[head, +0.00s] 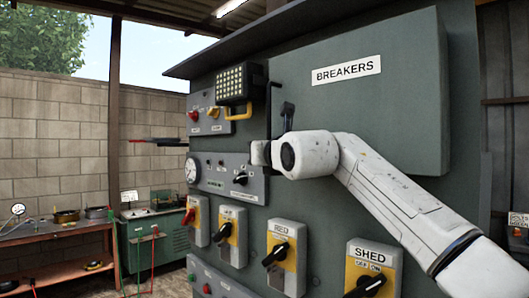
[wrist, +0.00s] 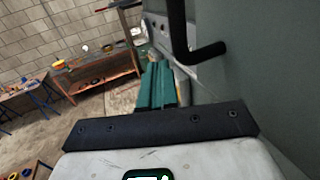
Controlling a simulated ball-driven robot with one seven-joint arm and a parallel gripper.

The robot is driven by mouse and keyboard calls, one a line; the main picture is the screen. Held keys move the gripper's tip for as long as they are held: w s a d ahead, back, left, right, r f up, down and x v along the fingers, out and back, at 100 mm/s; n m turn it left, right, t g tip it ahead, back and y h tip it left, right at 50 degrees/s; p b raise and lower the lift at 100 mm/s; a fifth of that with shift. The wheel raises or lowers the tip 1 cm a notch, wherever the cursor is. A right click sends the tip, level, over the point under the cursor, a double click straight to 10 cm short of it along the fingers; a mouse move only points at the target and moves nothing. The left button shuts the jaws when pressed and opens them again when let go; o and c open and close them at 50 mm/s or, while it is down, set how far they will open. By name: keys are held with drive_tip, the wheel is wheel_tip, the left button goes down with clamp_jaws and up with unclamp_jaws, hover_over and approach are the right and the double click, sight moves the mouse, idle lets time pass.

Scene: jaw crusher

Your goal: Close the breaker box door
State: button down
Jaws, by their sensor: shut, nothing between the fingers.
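The breaker box door (head: 385,105) is a large grey-green panel labelled BREAKERS, at the upper right in the head view. It looks flat across the front of its box. I cannot tell whether a gap remains at its edge. A black bar handle (head: 269,100) stands at its left edge; a bent black handle (wrist: 208,50) also shows in the wrist view, beside a grey-green surface (wrist: 270,70). My gripper (head: 258,153) is shut and empty, just below the handle's lower end in the head view. Its fingertips are hard to make out. Contact with the door cannot be told.
Below are a gauge panel (head: 228,178) and yellow rotary switches, including RED (head: 286,255) and SHED (head: 372,268). A lamp (head: 235,84) juts out at upper left. A green cabinet (head: 153,245) and a workbench (head: 55,235) stand left. Open floor shows in the wrist view.

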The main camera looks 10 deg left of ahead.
drive_tip(key=s+a+b, duration=0.6)
drive_tip(key=s, duration=0.2)
drive_tip(key=shift+s, duration=0.4)
